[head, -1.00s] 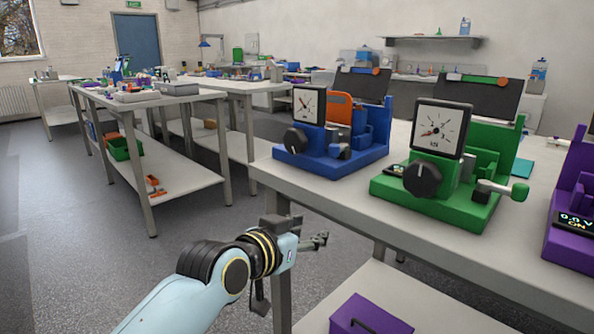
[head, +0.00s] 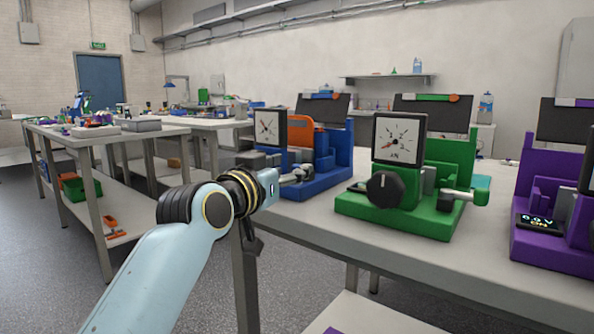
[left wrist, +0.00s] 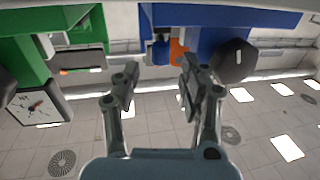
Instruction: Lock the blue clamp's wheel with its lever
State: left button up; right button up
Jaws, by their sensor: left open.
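The blue clamp (head: 335,178) stands on the near bench, with a square dial (head: 268,126) and an orange part (head: 300,130). My left gripper (head: 300,173) is in front of its base, and the clamp's wheel and lever cannot be made out clearly behind it. In the left wrist view, which looks upside down, the blue clamp (left wrist: 210,22) is at the top. Its black wheel (left wrist: 232,62) is just right of the fingers. My left gripper (left wrist: 157,85) is open, with nothing between its fingers. My right gripper is not in view.
A green clamp (head: 400,215) with dial, black wheel and a lever (head: 465,195) sticking out right stands beside the blue one. A purple clamp (head: 555,210) is further right. The bench (head: 330,225) is clear along its front edge. Other benches stand at the left.

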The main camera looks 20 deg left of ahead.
aim_at(294, 167)
pick_arm(q)
jog(key=w, duration=0.4)
jog(key=shift+d+b, duration=0.3)
grip_shut()
